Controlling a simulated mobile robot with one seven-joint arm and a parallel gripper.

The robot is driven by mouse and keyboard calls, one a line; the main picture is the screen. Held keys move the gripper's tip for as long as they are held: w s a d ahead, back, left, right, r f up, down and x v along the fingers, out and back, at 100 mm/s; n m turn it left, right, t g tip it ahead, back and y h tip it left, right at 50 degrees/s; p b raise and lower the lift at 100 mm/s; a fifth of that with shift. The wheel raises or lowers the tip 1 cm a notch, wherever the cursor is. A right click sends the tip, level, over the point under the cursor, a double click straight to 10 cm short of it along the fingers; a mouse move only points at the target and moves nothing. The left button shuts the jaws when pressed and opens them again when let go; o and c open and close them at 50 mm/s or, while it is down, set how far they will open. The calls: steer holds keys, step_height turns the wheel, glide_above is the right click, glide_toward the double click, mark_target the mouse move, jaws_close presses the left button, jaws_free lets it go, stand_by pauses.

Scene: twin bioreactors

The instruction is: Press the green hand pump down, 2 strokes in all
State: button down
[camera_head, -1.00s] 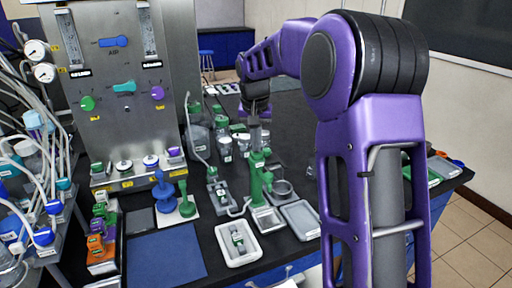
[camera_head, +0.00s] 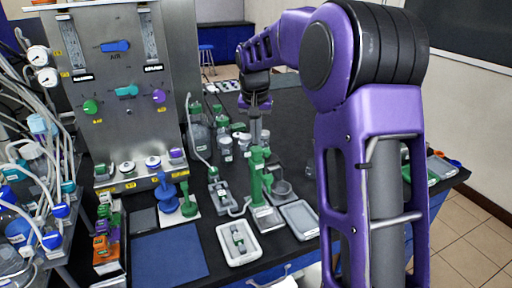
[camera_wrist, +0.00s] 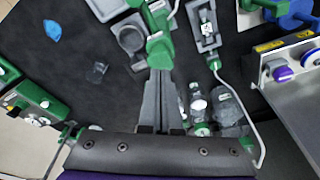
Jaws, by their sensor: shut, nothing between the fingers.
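The green hand pump (camera_head: 256,182) stands upright on a grey-white base on the black bench, right of the middle tray. Its green top also shows in the wrist view (camera_wrist: 160,48), just beyond my fingertips. My gripper (camera_head: 255,143) points down directly over the pump's top, with its fingers together and nothing between them. In the wrist view my gripper (camera_wrist: 161,75) ends right at the green part. I cannot tell whether the tips touch it. The lower pump is partly hidden in the wrist view.
An empty grey tray (camera_head: 300,220) is close on the right. A blue pump (camera_head: 166,195) and a smaller green one (camera_head: 187,203) stand left. Bottles (camera_head: 200,140) crowd behind. A blue mat (camera_head: 168,258) is clear.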

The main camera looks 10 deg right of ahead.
step_height(320, 180, up, 2)
steer(key=shift+r+p, duration=0.15)
steer(key=shift+p, duration=0.35)
steer(key=shift+r, duration=1.85)
